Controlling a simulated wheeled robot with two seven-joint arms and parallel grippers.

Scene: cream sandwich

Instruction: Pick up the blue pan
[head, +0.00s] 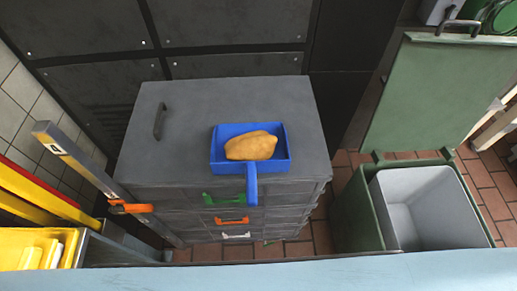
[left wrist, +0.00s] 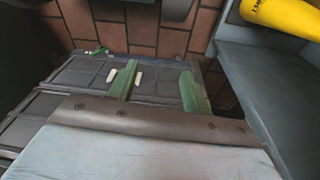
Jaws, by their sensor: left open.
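The blue pan (head: 222,168) is a shallow rectangular pan on top of the grey drawer cabinet (head: 180,110), near its front edge. Its blue handle (head: 251,187) points toward me and reaches over the cabinet's front edge. A golden-brown bread roll (head: 250,146) lies in the pan. In the left wrist view two green fingers of my left gripper (left wrist: 159,66) stand apart with nothing between them. The pan does not show in that view. Neither gripper shows in the head view, so my right gripper is out of sight.
A green bin (head: 359,215) with its lid (head: 430,100) raised stands right of the cabinet. Yellow items (head: 30,248) are at the lower left. A pale blue surface (head: 300,277) crosses the front. Dark panels stand behind the cabinet. The cabinet top around the pan is mostly clear.

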